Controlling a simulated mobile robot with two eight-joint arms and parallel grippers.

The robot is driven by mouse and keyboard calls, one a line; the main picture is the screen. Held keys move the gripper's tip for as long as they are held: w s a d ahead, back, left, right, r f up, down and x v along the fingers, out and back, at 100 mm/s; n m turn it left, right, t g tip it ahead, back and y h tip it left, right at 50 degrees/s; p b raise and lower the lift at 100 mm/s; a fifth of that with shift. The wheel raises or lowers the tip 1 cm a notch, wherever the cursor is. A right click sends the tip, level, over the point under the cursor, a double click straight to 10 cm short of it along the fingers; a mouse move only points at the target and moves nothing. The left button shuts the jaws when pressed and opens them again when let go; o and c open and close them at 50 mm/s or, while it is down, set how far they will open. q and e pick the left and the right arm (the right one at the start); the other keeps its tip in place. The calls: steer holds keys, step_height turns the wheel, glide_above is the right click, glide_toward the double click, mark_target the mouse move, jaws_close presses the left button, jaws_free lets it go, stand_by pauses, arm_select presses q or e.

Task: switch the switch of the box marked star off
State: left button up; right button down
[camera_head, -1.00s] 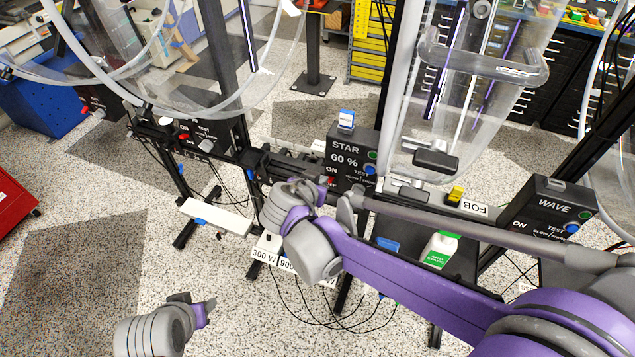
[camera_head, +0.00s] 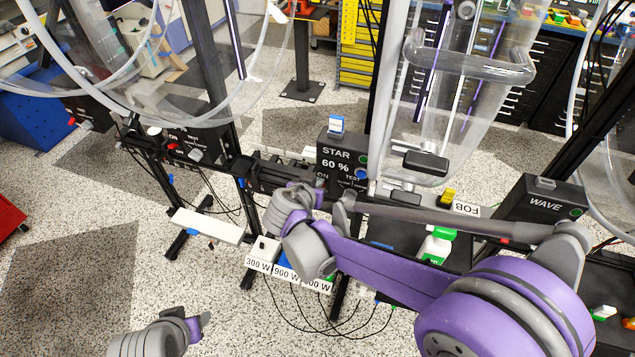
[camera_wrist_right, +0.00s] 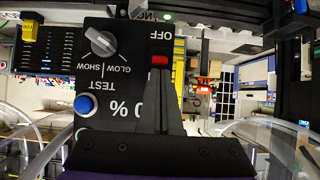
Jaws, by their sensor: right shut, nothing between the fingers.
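The black box marked STAR (camera_head: 340,154) stands at the middle of the head view, with "60 %" and a blue TEST button. In the right wrist view the box (camera_wrist_right: 120,60) appears upside down, with a grey knob, the blue button and a red switch (camera_wrist_right: 159,60) beside the word OFF. My right gripper (camera_head: 322,190) is at the lower front of the box and hides the switch in the head view. In the right wrist view its shut fingers (camera_wrist_right: 166,75) reach up to the red switch; whether they touch is unclear. My left gripper (camera_head: 202,322) is low at left, away from the boxes.
A box marked WAVE (camera_head: 545,198) stands at the right. Another box with a red switch (camera_head: 185,140) is at the left. Clear curved tubes and black posts surround the boxes. The floor at lower left is open.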

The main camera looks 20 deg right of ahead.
arm_select(q)
steer(key=shift+s+f, duration=0.15)
steer(key=shift+f, duration=0.1)
arm_select(e)
steer(key=shift+s+f, duration=0.1)
steer(key=shift+f, duration=0.05)
arm_select(q)
steer(key=shift+f+b, duration=0.25)
steer(key=shift+b, duration=0.05)
arm_select(e)
steer(key=shift+a+f+t+h, duration=0.1)
steer(key=shift+f+t+h, duration=0.05)
steer(key=shift+t+h, duration=0.2)
arm_select(q)
step_height(320, 180, down, 7)
steer(key=s+b, duration=0.2)
steer(key=b, duration=0.3)
steer(key=shift+g+b, duration=0.3)
steer(key=shift+b, duration=0.05)
arm_select(e)
steer(key=f+t+h, duration=0.1)
steer(key=t, duration=0.1)
steer(key=s+f+t+h, duration=0.1)
steer(key=t, duration=0.1)
steer(key=shift+s+a+f+h, duration=0.1)
steer(key=shift+a+f+h, duration=0.2)
steer(key=shift+a+h, duration=0.05)
